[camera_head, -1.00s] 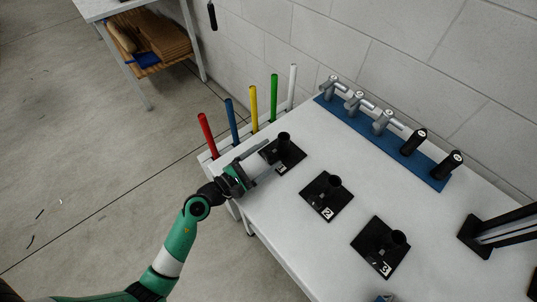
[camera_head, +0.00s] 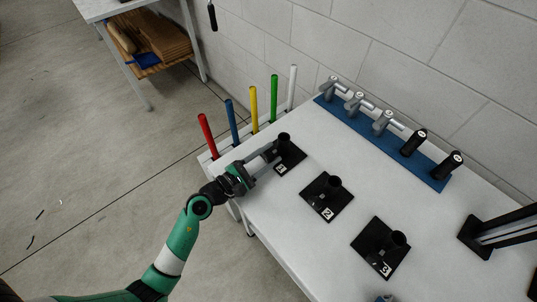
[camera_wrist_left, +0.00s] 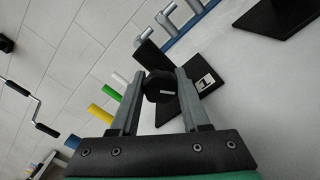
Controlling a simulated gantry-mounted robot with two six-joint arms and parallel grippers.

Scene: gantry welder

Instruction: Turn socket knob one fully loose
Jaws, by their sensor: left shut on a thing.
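Socket one is a black square base (camera_head: 293,160) with a "1" label and a short black post (camera_head: 284,139), at the left end of the white table. In the left wrist view the base (camera_wrist_left: 176,108) lies beyond my fingers. Its dark knob (camera_wrist_left: 159,87) shows between the two grey fingers. My left gripper (camera_head: 270,154) reaches in from the left, low over the table edge, and is shut on the knob. In the head view the fingers largely hide the knob. My right gripper is not in view.
Socket two (camera_head: 326,196) and socket three (camera_head: 380,247) stand further right on the table. A blue mat (camera_head: 384,141) at the back holds several silver and black tools. Red, blue, yellow, green and white rods (camera_head: 253,108) stand along the left edge.

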